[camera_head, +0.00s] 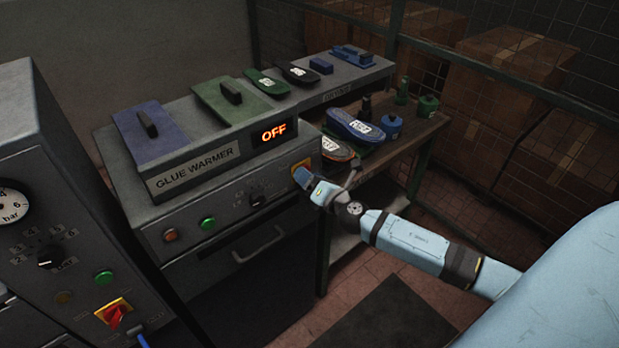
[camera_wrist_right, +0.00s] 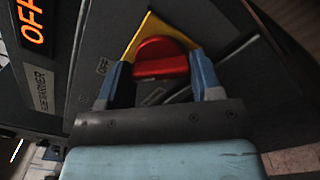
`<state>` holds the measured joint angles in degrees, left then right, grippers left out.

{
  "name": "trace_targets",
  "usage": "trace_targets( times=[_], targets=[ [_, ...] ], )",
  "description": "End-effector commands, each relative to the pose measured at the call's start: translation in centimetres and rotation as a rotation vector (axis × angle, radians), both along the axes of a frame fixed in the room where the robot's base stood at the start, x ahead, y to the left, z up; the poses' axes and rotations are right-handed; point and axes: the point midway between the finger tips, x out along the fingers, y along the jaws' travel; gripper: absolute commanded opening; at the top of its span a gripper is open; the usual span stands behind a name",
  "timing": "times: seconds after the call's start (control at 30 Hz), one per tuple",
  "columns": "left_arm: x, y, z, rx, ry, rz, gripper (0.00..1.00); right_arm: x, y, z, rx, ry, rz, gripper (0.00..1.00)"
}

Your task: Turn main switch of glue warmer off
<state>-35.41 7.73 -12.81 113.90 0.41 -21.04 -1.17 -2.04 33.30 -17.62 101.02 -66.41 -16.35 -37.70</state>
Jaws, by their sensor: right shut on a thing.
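The glue warmer (camera_head: 222,230) is a grey machine with a labelled front and a lit orange display (camera_head: 273,132) reading OFF. Its main switch is a red knob (camera_wrist_right: 161,58) on a yellow plate (camera_wrist_right: 150,27), at the right end of the front panel. In the head view my right gripper (camera_head: 303,176) is at that plate and hides the red knob. In the right wrist view my right gripper (camera_wrist_right: 158,82) has its two blue fingers on either side of the red knob, shut on it. My left gripper is not in view.
A control cabinet with a gauge (camera_head: 14,207) and its own red switch (camera_head: 115,315) stands at the left. A table (camera_head: 420,130) with shoes and bottles stands right of the glue warmer. Cardboard boxes (camera_head: 510,75) are behind a mesh fence. A dark mat (camera_head: 385,315) lies on the floor.

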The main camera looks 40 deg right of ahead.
Motion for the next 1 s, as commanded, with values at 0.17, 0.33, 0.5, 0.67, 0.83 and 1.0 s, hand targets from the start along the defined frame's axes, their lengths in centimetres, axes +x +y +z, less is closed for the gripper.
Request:
trace_targets(
  times=[0.17, 0.33, 0.5, 0.67, 0.83, 1.0],
  targets=[
    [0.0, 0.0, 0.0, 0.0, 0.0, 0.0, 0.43, 0.0, 0.0, -0.1, -0.013, 0.0, 0.0, 0.36],
    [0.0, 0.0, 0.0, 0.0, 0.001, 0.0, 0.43, 0.0, 0.0, -0.1, -0.014, 0.0, 0.0, 0.36],
    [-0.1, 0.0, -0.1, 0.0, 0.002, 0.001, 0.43, 0.0, 0.0, -0.1, -0.014, 0.0, 0.0, 0.69],
    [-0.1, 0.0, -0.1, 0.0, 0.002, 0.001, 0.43, 0.0, 0.0, -0.1, -0.012, 0.0, 0.001, 0.85],
    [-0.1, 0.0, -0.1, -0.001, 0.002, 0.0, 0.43, 0.0, 0.0, 0.0, -0.012, 0.0, 0.001, 0.85],
    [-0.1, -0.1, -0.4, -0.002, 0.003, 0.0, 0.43, -1.2, -0.1, -0.2, -0.012, 0.0, 0.001, 0.85]
  ],
)
